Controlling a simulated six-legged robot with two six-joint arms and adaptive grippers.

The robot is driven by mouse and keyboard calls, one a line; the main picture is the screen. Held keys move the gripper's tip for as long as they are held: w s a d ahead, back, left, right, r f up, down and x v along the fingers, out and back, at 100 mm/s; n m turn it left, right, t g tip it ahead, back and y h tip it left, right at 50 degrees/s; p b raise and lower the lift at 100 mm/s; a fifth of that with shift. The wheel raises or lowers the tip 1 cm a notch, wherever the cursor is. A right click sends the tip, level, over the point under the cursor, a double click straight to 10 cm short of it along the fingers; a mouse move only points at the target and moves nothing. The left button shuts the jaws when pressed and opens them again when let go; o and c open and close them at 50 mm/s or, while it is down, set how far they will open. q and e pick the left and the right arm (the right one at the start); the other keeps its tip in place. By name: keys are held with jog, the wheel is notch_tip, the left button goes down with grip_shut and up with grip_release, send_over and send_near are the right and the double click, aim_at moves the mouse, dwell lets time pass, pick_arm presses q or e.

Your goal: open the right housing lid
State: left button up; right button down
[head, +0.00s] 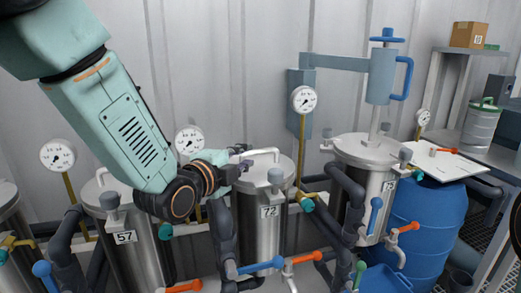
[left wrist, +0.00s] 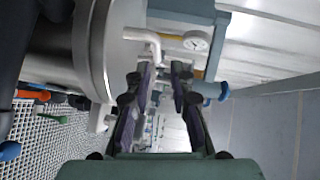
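Steel housings with flat lids stand in a row in the head view. The housing labelled 72 (head: 262,232) is in the middle, its lid (head: 262,177) lying flat and closed with a pale bar handle (head: 262,154) on top. My left gripper (head: 243,163) is at the left edge of that lid, beside the handle. In the left wrist view the gripper (left wrist: 167,72) is open, with nothing between its fingers, and the handle (left wrist: 147,38) is just beyond the left finger. The rightmost housing (head: 377,185) has its lid (head: 368,149) on, under a grey lifting arm. My right gripper is not in view.
The housing labelled 57 (head: 138,245) stands to the left. Pipes with orange and blue valve levers run in front. A gauge (head: 304,99) rises behind housing 72. A blue barrel (head: 425,230) with a white board (head: 445,162) on it is at the right.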

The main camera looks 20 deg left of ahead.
aim_at(258, 151)
pick_arm(q)
jog(key=shift+w+d, duration=0.2)
jog(key=shift+w, duration=0.25)
jog(key=x, duration=0.3)
jog(key=f+b+x, duration=0.1)
jog(key=x, duration=0.2)
jog(key=shift+a, duration=0.15)
jog(key=shift+r, duration=0.35)
jog(key=shift+w, duration=0.15)
jog(key=shift+w+f, duration=0.35)
jog(key=shift+w, duration=0.15)
jog(key=shift+s+r, duration=0.25)
jog(key=shift+s, duration=0.1)
jog(key=c, duration=0.3)
jog(key=shift+w, duration=0.1)
grip_shut()
